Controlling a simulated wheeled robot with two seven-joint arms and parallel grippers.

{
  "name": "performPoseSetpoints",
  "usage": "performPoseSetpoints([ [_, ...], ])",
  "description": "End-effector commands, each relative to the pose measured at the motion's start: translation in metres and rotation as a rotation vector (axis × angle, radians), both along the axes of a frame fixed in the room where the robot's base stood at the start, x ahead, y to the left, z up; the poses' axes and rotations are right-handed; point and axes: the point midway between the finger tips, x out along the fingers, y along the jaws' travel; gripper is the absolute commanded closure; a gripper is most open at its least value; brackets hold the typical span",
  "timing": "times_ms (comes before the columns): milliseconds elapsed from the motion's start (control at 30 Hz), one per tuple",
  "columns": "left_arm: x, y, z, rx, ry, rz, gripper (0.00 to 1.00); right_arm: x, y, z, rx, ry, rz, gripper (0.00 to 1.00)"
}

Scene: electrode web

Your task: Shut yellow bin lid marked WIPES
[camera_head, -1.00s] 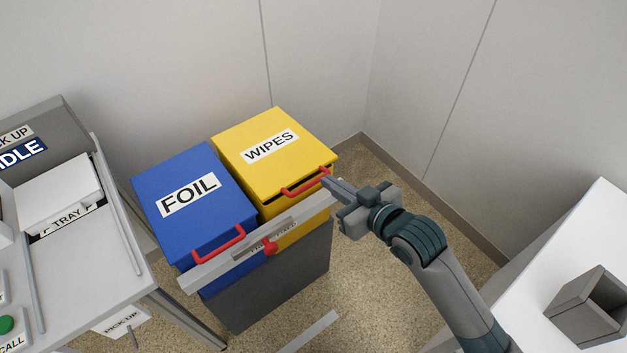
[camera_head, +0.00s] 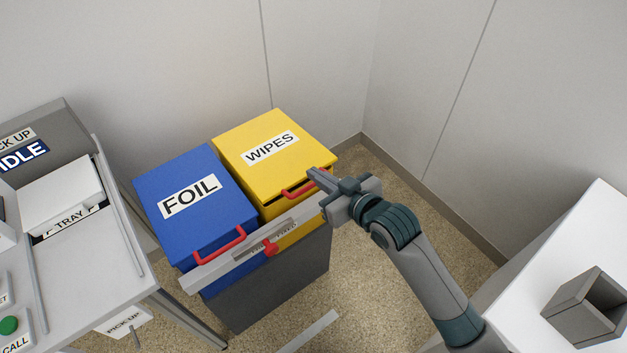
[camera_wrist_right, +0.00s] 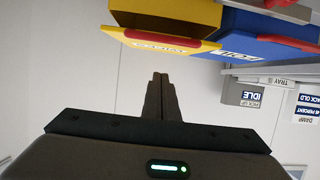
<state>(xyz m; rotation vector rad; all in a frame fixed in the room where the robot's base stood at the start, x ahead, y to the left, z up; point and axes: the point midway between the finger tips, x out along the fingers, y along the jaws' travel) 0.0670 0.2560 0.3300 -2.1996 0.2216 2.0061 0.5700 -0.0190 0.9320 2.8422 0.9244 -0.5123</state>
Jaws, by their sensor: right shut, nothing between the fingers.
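The yellow bin lid marked WIPES (camera_head: 262,133) lies almost level on its yellow bin (camera_head: 300,228). A dark gap shows under its front edge, so it stands slightly open. Its red handle (camera_head: 297,191) is partly covered by my right gripper. My right gripper (camera_head: 311,173) is shut and empty, its fingertips over the lid's front right corner. I cannot tell whether they touch it. In the right wrist view the shut fingers (camera_wrist_right: 160,78) point toward the tilted yellow lid (camera_wrist_right: 160,42), with space between in the picture. My left gripper is not in view.
The blue FOIL bin (camera_head: 180,226) stands left of the yellow one. A grey rail with a red knob (camera_head: 271,248) crosses the front of both bins. A bench with a tray (camera_head: 62,194) is at left, a white table (camera_head: 597,232) at right. Walls close in behind.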

Motion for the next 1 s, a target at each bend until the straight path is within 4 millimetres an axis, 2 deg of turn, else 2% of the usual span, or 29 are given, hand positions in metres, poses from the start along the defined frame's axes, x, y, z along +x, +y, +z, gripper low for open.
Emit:
performPoseSetpoints([
  [300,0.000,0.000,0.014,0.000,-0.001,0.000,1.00,0.037,0.027,-0.017,-0.001,0.002,0.000,1.00],
  [400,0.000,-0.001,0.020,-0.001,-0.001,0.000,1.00,0.026,0.019,-0.030,-0.003,0.005,-0.001,1.00],
  [600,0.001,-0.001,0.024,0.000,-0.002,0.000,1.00,0.017,0.012,-0.044,-0.002,0.001,-0.001,1.00],
  [1000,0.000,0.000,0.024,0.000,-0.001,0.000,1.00,0.015,0.011,-0.047,-0.001,-0.001,-0.001,1.00],
])
